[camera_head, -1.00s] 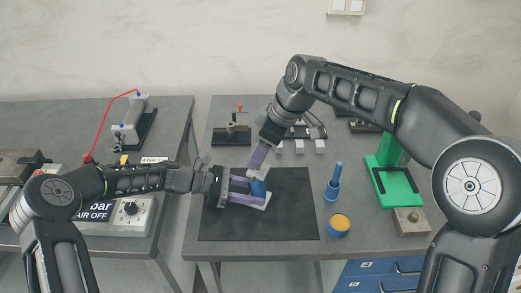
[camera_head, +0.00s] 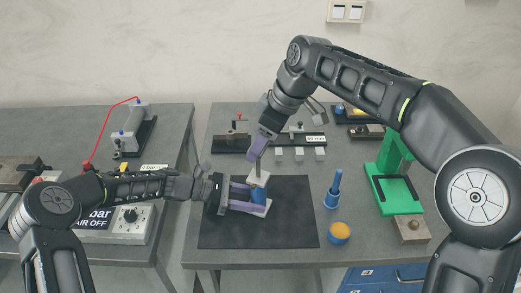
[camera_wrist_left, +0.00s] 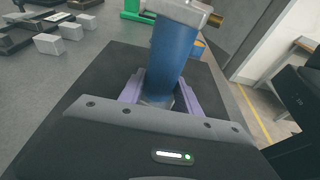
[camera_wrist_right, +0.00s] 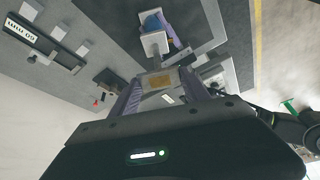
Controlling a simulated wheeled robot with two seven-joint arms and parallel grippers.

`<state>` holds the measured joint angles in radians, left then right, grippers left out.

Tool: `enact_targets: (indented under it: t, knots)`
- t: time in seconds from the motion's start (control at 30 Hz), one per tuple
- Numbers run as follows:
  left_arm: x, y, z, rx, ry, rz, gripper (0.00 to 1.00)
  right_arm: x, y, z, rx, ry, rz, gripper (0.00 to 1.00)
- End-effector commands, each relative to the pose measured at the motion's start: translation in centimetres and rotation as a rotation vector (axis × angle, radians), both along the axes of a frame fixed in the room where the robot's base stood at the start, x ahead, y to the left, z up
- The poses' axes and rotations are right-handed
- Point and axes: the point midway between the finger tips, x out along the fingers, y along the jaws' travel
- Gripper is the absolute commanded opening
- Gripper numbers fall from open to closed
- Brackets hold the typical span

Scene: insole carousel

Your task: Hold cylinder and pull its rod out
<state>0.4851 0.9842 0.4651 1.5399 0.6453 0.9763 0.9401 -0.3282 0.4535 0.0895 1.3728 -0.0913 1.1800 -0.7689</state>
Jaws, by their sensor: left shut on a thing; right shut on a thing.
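The blue cylinder (camera_head: 258,196) stands roughly upright above the black mat (camera_head: 225,236), with a light grey block at its top and another at its foot. My left gripper (camera_head: 254,198) is shut on its blue body from the left. The left wrist view shows the blue barrel (camera_wrist_left: 172,55) between the purple fingers, with a grey end and a brass fitting above. A thin rod (camera_head: 258,168) rises from the cylinder's top to my right gripper (camera_head: 256,154), which is shut on its upper end. In the right wrist view a small tan piece (camera_wrist_right: 162,82) sits between the fingers.
A blue upright part (camera_head: 333,190) and a blue cup with an orange top (camera_head: 340,232) stand right of the mat. A green press (camera_head: 396,185) is farther right. Fixtures and white blocks (camera_head: 298,154) line the back. The mat's front is clear.

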Motion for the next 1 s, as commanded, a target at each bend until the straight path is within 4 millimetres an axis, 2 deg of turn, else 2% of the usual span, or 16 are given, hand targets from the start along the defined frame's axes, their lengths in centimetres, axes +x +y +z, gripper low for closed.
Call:
enact_targets:
  t: [0.17, 0.2, 0.4, 0.43, 0.77, 1.0]
  knots:
    - [0.0, 0.2, -0.4, 0.008, 0.002, 0.005, 0.17, 0.0, 0.1, 0.5, 0.006, -0.007, -0.001, 0.0]
    - [0.0, 0.3, -0.4, 0.008, 0.002, 0.005, 0.17, 0.0, 0.1, 0.5, 0.007, -0.007, -0.001, 0.57]
    - [0.0, 0.2, -0.3, 0.007, 0.002, 0.003, 0.17, 0.0, 0.1, 0.3, 0.005, -0.004, 0.0, 0.74]
    - [0.0, 0.2, -0.3, 0.007, 0.002, 0.003, 0.17, 0.0, 0.1, 0.3, 0.005, -0.004, 0.0, 0.76]
    - [0.0, 0.1, -0.3, 0.004, 0.003, 0.002, 0.17, 0.0, 0.0, 0.4, 0.004, -0.004, -0.001, 0.76]
    - [0.0, 0.1, -0.2, 0.003, 0.002, 0.001, 0.17, -0.3, -1.1, 3.1, 0.005, -0.007, -0.002, 0.76]
